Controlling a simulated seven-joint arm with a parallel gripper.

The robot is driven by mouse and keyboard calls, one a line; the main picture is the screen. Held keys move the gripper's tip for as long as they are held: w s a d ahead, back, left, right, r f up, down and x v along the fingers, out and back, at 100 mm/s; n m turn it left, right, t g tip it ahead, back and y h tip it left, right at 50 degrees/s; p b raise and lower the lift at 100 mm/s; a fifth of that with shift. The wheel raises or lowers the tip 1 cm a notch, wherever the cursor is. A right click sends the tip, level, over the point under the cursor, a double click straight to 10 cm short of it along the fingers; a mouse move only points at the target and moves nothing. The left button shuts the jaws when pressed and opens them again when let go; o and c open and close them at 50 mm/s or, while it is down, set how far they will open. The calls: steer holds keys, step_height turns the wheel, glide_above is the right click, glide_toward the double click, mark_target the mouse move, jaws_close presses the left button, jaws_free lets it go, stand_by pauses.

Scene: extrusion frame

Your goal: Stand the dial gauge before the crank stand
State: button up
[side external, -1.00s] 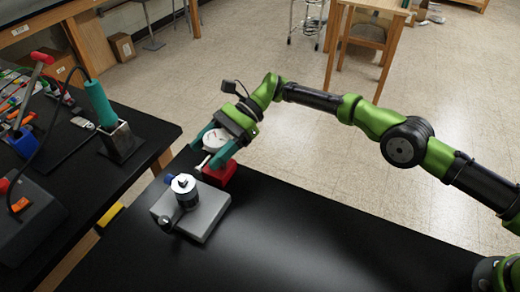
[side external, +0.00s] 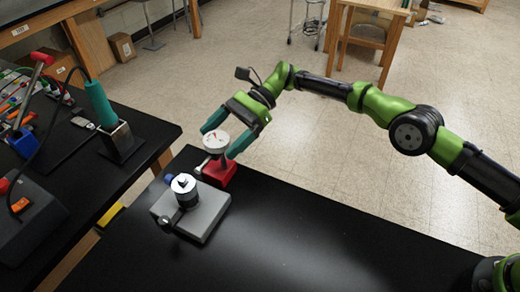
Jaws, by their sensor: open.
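The dial gauge (side external: 216,142) has a round white face and stands upright on a red base (side external: 219,173) on the black table. It is just behind the crank stand (side external: 191,215), a grey block with a black and silver cylinder and a crank with a blue end. From this view the two are close together; I cannot tell whether they touch. My gripper (side external: 222,134) has teal fingers, is open, and is above and around the gauge's dial, with one finger on each side. The fingers look clear of the dial.
A second black bench (side external: 90,175) at the left holds a soldering iron with a teal handle (side external: 100,104) in a holder, a grey box (side external: 25,225) and small tools. The black table (side external: 320,235) is bare to the right of the crank stand.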

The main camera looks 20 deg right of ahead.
steer(key=w+d+r+n+t+h, duration=0.2)
steer(key=w+d+r+t, duration=0.1)
steer(key=d+r, duration=0.95)
steer(key=s+d+r+n+t+h, duration=0.2)
steer(key=s+d+r+t+h, duration=0.15)
steer(key=s+d+r, duration=0.45)
steer(key=s+d+f+n+t+h, duration=0.2)
steer(key=s+d+t, duration=0.1)
steer(key=s+d, duration=0.5)
steer(key=s+d+f+n+t+h, duration=0.3)
steer(key=s+d, duration=0.6)
steer(key=s, duration=0.4)
steer(key=shift+d+f, duration=0.2)
steer(key=shift+f, duration=0.15)
